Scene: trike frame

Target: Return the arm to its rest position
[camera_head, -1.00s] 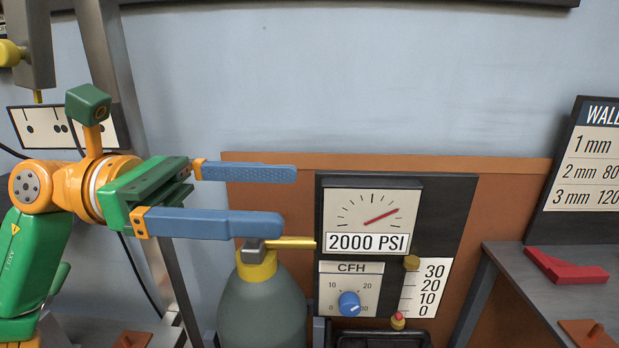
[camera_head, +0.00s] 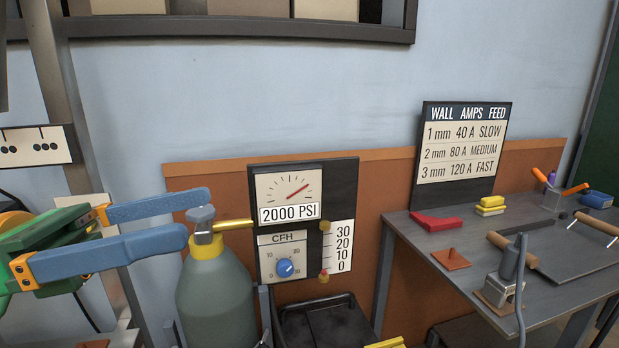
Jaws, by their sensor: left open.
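My left gripper (camera_head: 178,222) is at the left of the head view, with two blue fingers spread apart and nothing between them. Its green and orange wrist is partly cut off by the left edge. The fingers point right, toward the grey valve top of a gas cylinder (camera_head: 216,295) with a yellow collar. The front finger's tip is close to the valve; I cannot tell whether they touch. My right gripper is not in view.
A gauge panel (camera_head: 345,185) reading 2000 PSI stands right of the cylinder. A grey workbench (camera_head: 440,232) at the right holds a red angled block (camera_head: 436,222), yellow blocks (camera_head: 490,206), a torch-like tool (camera_head: 510,262) and a settings board (camera_head: 463,145). A black tray (camera_head: 330,325) is below the panel.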

